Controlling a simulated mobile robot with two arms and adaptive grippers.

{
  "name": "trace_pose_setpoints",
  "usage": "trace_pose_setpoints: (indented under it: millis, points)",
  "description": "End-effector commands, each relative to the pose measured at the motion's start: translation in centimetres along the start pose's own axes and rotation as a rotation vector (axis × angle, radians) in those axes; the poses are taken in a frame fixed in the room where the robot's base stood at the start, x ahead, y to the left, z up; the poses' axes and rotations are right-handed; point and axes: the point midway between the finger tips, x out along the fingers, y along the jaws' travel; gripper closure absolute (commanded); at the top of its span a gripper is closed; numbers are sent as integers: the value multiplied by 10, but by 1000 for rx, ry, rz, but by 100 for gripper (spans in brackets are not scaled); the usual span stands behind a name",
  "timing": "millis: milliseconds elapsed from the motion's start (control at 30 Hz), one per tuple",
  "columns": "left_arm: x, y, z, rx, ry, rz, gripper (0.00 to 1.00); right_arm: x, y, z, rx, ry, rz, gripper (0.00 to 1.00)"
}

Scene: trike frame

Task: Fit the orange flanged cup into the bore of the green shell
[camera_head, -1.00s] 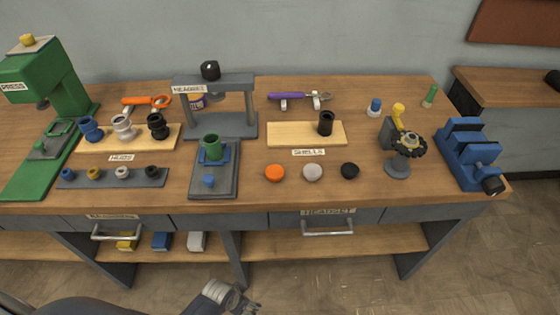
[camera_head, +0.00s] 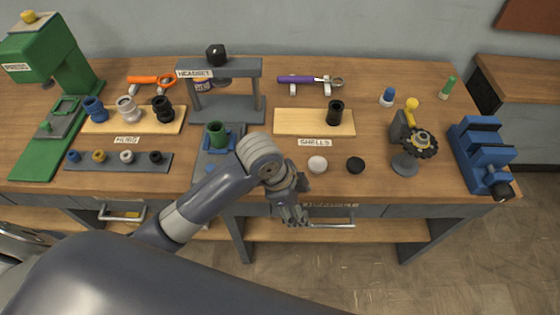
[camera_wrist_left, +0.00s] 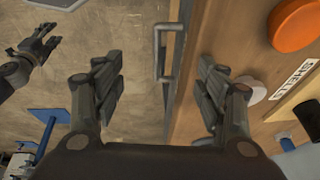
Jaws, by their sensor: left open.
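The orange flanged cup (camera_wrist_left: 296,24) shows as a smooth orange disc at the upper right of the left wrist view, on the bench top. In the head view my left arm hides it. The green shell (camera_head: 217,132) stands upright in the blue holder (camera_head: 231,146) under the headset press, its open bore facing up. My left gripper (camera_head: 299,203) is at the bench's front edge, right of the shell; its fingers are apart and empty in the left wrist view (camera_wrist_left: 160,72). My right gripper (camera_wrist_left: 38,52) shows small there at upper left, its jaw state unclear.
A white disc (camera_head: 317,164) and a black disc (camera_head: 355,165) lie right of my left gripper. A black shell (camera_head: 335,112) stands on the shells board (camera_head: 300,122). A drawer handle (camera_wrist_left: 159,50) juts out below the bench edge. The gear stand (camera_head: 406,164) is farther right.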

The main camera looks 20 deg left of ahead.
Motion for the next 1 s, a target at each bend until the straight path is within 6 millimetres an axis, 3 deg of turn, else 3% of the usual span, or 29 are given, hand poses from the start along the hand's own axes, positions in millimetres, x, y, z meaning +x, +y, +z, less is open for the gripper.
trace_pose_setpoints:
  millis: [267,600,800,1000]
  points:
    - [-23,-53,-5,381,-113,76,34,0,-1,5,0,-7,-1,60]
    - [-81,-122,17,673,-263,185,34,-1,0,4,0,-6,-1,60]
    - [-102,-138,25,726,-293,218,34,-1,0,3,0,-4,0,60]
    - [-82,-136,34,732,-295,227,34,-6,0,1,0,-2,0,60]
